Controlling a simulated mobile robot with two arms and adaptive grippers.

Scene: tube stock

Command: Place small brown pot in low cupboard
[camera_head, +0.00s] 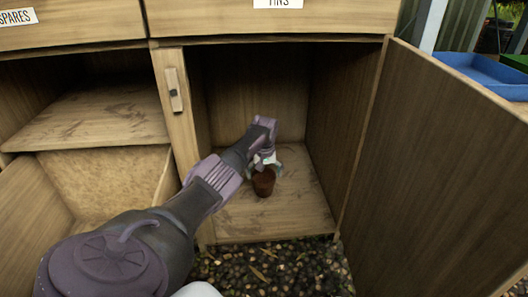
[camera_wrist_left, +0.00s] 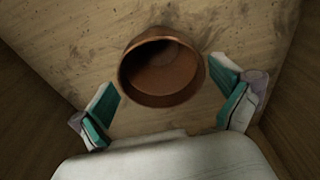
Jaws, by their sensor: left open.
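The small brown pot (camera_head: 264,182) stands on the floor of the low cupboard (camera_head: 290,215), whose right door (camera_head: 430,150) is swung open. My left gripper (camera_head: 266,166) reaches into the cupboard, just above and behind the pot in the head view. In the left wrist view the pot (camera_wrist_left: 162,68) shows its round open mouth, just ahead of and between the fingertips of my left gripper (camera_wrist_left: 168,108). The teal-padded fingers are spread wide, with a gap on each side of the pot. My right gripper is not in view.
The cupboard's side walls and a post with a latch (camera_head: 174,90) border the opening closely. A left compartment with a shelf (camera_head: 95,115) is also open. Drawers sit above. Pebbly ground (camera_head: 270,268) lies in front. A blue tray (camera_head: 485,72) stands outside at right.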

